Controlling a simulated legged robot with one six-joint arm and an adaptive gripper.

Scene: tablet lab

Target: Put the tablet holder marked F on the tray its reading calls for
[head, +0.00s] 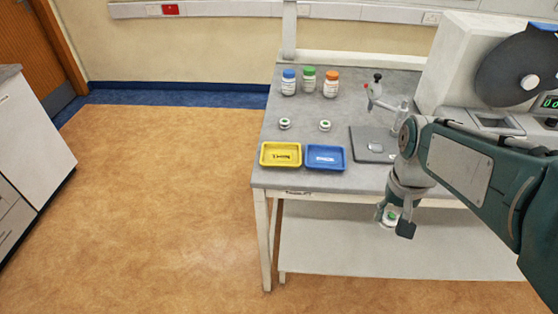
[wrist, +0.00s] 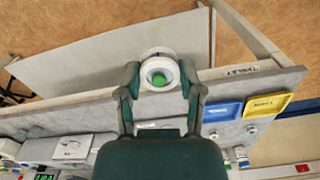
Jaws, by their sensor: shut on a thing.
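My gripper (head: 396,224) is shut on a small white round tablet holder (head: 390,217) with a green centre, held out in front of the table's front edge, above the lower shelf. In the wrist view the holder (wrist: 159,75) sits between both fingertips (wrist: 160,85); no letter on it is readable. A yellow tray (head: 281,165) and a blue tray (head: 325,168) stand side by side at the table's front left, both empty, their dark labels too small to read surely. A green display (head: 549,102) at the right edge is cut off, its reading unclear.
Two similar holders, one left (head: 285,124) and one right (head: 324,126), stand behind the trays. Blue-, green- and orange-capped bottles (head: 309,80) stand farther back. A dark plate (head: 363,154) and a small stand (head: 373,88) are right of the trays, beside a large white machine (head: 455,60).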

